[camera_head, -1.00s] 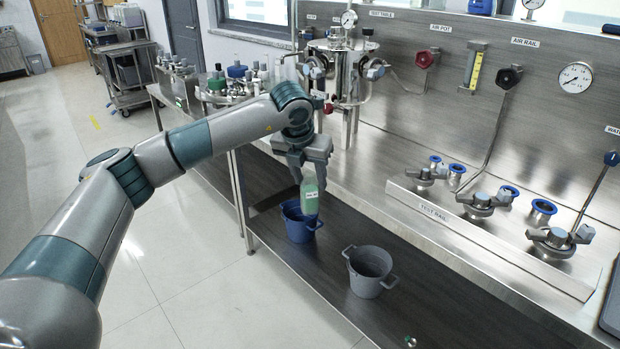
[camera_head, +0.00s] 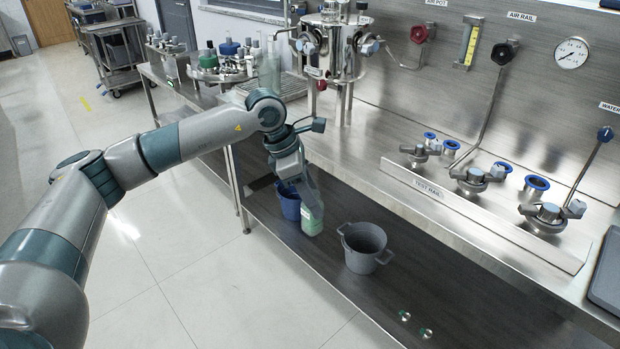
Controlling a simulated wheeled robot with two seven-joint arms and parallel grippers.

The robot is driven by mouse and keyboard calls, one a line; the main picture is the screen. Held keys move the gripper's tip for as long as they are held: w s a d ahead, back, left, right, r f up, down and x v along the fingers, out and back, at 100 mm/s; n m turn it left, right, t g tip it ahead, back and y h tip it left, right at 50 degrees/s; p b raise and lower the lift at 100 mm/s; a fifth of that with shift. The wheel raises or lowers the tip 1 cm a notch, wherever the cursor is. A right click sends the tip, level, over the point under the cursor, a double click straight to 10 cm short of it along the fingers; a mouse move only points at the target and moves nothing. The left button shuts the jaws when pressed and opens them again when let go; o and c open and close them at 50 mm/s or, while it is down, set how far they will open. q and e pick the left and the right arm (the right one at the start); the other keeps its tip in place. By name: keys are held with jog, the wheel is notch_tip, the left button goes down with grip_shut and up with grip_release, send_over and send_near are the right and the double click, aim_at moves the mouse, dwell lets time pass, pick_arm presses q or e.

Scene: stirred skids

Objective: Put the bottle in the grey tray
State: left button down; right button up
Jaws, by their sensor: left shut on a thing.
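A green translucent bottle (camera_head: 312,216) is in my left gripper (camera_head: 301,186), which is shut on it. The gripper points down and covers the upper part of the bottle. The bottle is close to upright, just right of a blue bucket (camera_head: 289,205) in the picture, over the dark lower surface. I cannot tell whether its base touches that surface. A flat dark grey tray (camera_head: 606,277) lies on the steel bench at the right edge, partly cut off, far from the bottle. My right gripper is out of view.
A grey bucket (camera_head: 366,249) with handles stands right of the bottle on the dark lower surface (camera_head: 340,300). Two small green-and-white pieces (camera_head: 426,332) lie in front. A raised test rail (camera_head: 470,212) with clamps runs along the bench, and a steel vessel (camera_head: 333,50) stands behind.

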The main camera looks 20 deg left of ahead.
pick_arm(q)
jog(key=s+d+f+m+g+y, duration=0.2)
jog(key=s+m+g, duration=0.1)
jog(key=s+m, duration=0.6)
jog(key=s+d+f+m+g+y, duration=0.1)
jog(key=s+d+m+g+y, duration=0.1)
jog(key=s+m, duration=0.7)
jog(key=d+m+g, duration=0.1)
jog(key=m, duration=0.4)
jog(key=shift+f+m+g, duration=0.3)
jog(key=shift+f+g, duration=0.05)
jog(key=shift+g, duration=0.05)
jog(key=shift+d, duration=0.15)
